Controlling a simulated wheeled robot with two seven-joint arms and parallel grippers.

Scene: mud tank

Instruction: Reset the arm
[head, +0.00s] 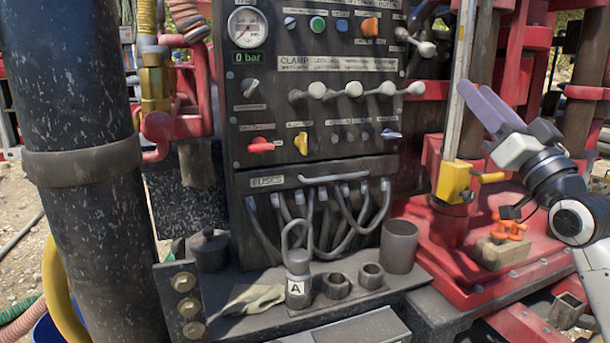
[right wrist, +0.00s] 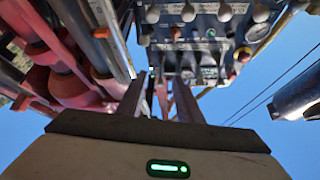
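My right gripper (head: 474,98) comes in from the right edge in the head view. Its purple-grey fingers point up and left, in front of the red rig and the pale upright post. In the right wrist view the two fingers (right wrist: 160,85) stand apart with a gap between them, and I see nothing held. The control panel (head: 315,100) is to the left of this gripper, apart from it; it also shows upside down in the right wrist view (right wrist: 205,45). My left arm and gripper are not in view.
A thick black pipe (head: 75,140) stands at the left. A shelf below the panel holds a shackle marked A (head: 298,282), a cup (head: 399,246) and a cloth (head: 248,300).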

